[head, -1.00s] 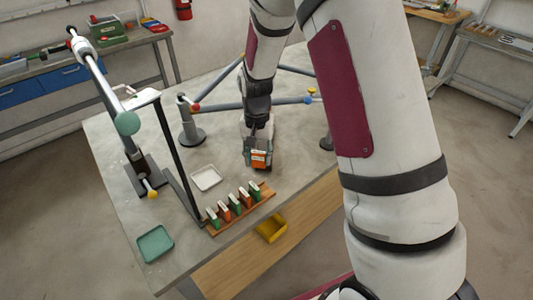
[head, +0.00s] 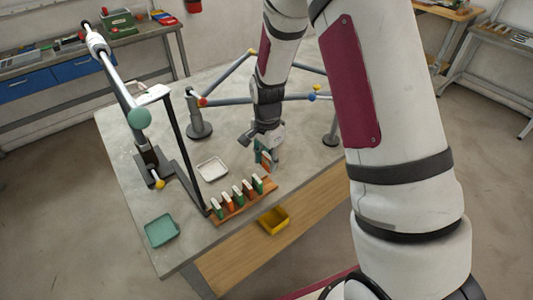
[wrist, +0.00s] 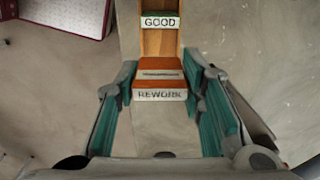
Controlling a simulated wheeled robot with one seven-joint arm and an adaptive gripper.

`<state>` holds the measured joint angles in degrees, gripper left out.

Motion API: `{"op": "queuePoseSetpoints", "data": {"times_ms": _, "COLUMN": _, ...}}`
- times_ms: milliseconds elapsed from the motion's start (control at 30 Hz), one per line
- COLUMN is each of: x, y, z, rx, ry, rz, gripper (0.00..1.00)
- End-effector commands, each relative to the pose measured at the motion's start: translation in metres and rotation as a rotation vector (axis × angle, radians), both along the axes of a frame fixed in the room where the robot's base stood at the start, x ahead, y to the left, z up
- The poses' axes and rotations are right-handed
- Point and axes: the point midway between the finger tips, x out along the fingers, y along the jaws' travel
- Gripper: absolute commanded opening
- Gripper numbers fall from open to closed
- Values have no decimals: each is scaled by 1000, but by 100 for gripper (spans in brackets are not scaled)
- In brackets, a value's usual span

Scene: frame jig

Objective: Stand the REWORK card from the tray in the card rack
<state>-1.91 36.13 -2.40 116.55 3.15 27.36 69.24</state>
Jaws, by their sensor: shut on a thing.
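My gripper (head: 268,163) is shut on the orange REWORK card (wrist: 160,95). In the wrist view the card sits between the two teal finger pads, its white label readable. In the head view the gripper hangs just beyond the right end of the wooden card rack (head: 240,203). The rack holds several upright green and orange cards with white tops. In the wrist view a green GOOD card (wrist: 160,22) stands in the rack ahead of the held card. The head view does not clearly show whether the held card touches the rack. The white tray (head: 212,170) looks empty.
A teal tray (head: 161,231) lies at the table's near left corner. A yellow bin (head: 274,221) is by the front edge. A dark post (head: 183,160) stands left of the white tray. Grey frame tubes (head: 235,100) lie behind my gripper.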

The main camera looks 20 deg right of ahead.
Motion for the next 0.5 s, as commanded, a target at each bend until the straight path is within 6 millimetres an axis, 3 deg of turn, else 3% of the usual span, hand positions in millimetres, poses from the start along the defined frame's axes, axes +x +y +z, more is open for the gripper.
{"op": "queuePoseSetpoints", "data": {"times_ms": 500, "x": 1, "y": 0, "z": -48, "rx": 0, "ry": 0, "rz": 1, "gripper": 15}}
